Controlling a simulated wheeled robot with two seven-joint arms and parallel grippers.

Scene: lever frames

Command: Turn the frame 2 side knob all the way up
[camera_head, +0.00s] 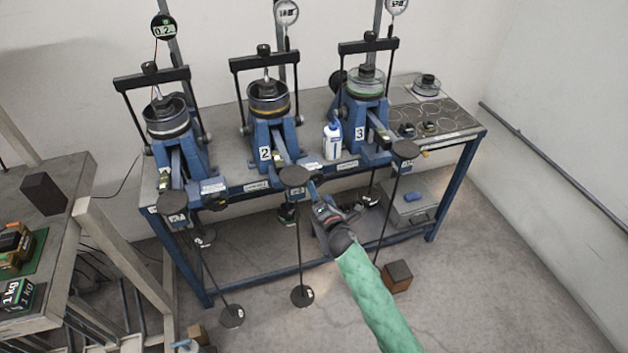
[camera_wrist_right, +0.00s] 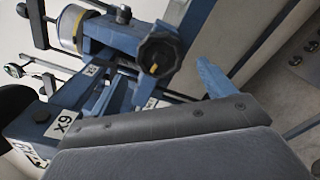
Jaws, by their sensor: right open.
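Frame 2 (camera_head: 265,135) is a blue lever frame in the middle of the bench, with a "2" plate on its front. My right gripper (camera_head: 322,207) reaches in at the front right of its lower lever and is open. In the right wrist view, a black lobed side knob (camera_wrist_right: 158,56) with a yellow mark sits on a blue arm, beyond my gripper's grey finger (camera_wrist_right: 150,130) and apart from it. The mark lies low on the knob's face. In the head view my gripper seems to hide this knob. My left gripper is out of view.
Frame 1 (camera_head: 180,150) stands left and frame 3 (camera_head: 365,112) right on the bench (camera_head: 225,150). A white and blue bottle (camera_head: 332,140) stands between frames 2 and 3. Black pans (camera_head: 294,176) with hanging rods are close to my right gripper. A brown block (camera_head: 397,275) is below.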

